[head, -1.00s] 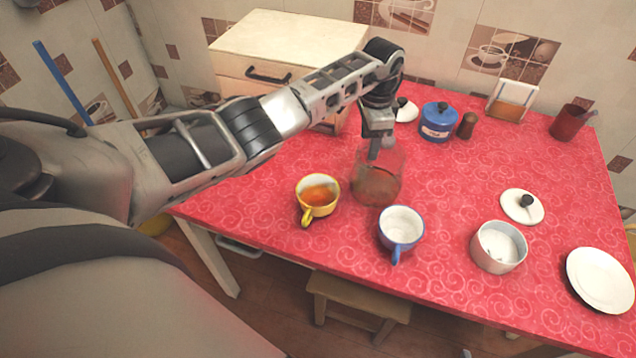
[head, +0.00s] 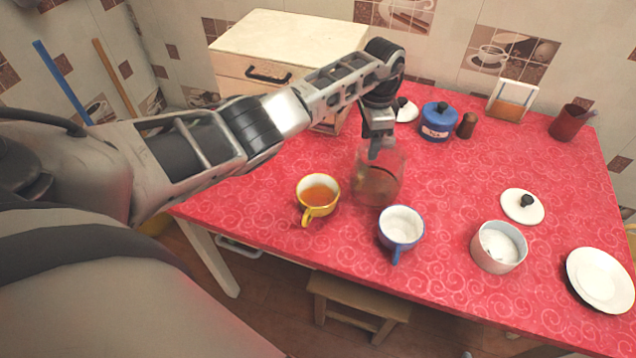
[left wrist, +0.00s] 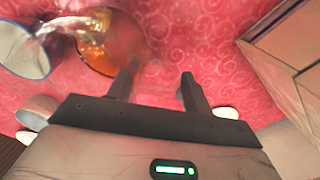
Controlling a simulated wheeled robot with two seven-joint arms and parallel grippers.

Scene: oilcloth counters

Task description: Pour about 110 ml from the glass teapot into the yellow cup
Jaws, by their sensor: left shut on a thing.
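The glass teapot (head: 378,190) is see-through, with brown-orange tea low inside, and stands at the middle of the red table. The yellow cup (head: 304,203) is upright to its left, apart from it, with orange tea inside. My left gripper (head: 375,152) is at the teapot's upper part, shut on it; the handle is hard to make out. In the left wrist view the teapot (left wrist: 106,45) is at the upper left, beyond my left gripper's fingers (left wrist: 157,90), and I cannot make out the yellow cup. My right gripper is out of view.
A blue-and-white cup (head: 401,228) stands close in front of the teapot. A white bowl (head: 497,250), a lid (head: 522,206) and a plate (head: 598,279) are to the right. A blue pot (head: 437,124) and a brown shaker (head: 467,125) stand behind. A cabinet (head: 285,50) is at the back left.

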